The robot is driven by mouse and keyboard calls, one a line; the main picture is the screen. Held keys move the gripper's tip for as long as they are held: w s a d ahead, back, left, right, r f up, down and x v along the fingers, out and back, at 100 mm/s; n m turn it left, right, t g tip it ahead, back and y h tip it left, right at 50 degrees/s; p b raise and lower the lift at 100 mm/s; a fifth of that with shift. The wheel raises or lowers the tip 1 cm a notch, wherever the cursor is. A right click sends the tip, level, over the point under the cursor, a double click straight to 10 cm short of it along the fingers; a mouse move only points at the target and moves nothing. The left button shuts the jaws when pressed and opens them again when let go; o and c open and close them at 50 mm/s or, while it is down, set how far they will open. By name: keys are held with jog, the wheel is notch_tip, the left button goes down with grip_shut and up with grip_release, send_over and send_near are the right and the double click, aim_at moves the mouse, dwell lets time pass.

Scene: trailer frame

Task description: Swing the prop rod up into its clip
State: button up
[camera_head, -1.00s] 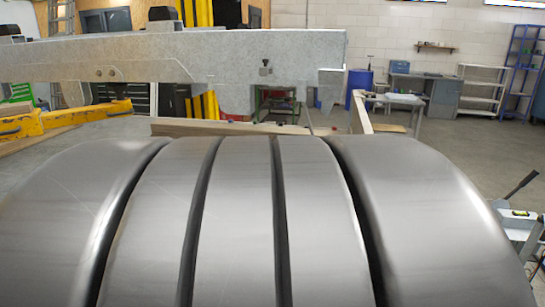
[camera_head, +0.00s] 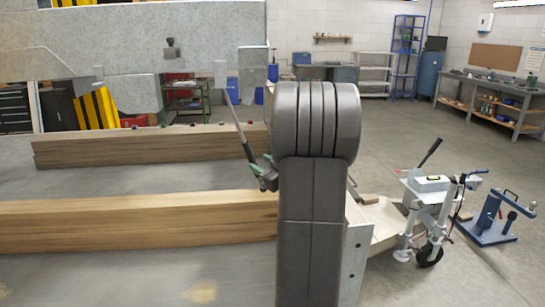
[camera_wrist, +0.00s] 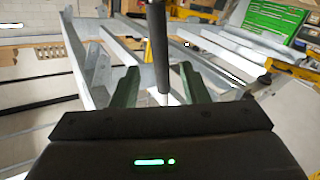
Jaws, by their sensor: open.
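The prop rod (camera_head: 238,122) is a thin grey rod with a dark lower part, slanting down from below the galvanised beam (camera_head: 110,35) towards my gripper (camera_head: 264,174). In the wrist view the rod (camera_wrist: 160,50) runs between the two green fingers of my gripper (camera_wrist: 156,72), which are open. I cannot tell whether either finger touches it. A small dark fitting (camera_head: 170,48) on the beam's side may be the clip; I cannot tell for sure. My arm hides part of the gripper in the head view.
A jockey wheel stand (camera_head: 428,215) and a blue stand (camera_head: 488,220) are at right. A workbench (camera_head: 490,100) stands at the back right; the floor between is clear.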

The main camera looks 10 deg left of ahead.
aim_at(253, 158)
jog(key=shift+w+a+r, duration=0.1)
jog(key=shift+w+a, duration=0.25)
jog(key=shift+a, duration=0.1)
jog(key=p+x, duration=0.1)
jog(key=x, duration=0.5)
jog(key=shift+w+a, duration=0.1)
jog(key=shift+a, duration=0.15)
grip_shut()
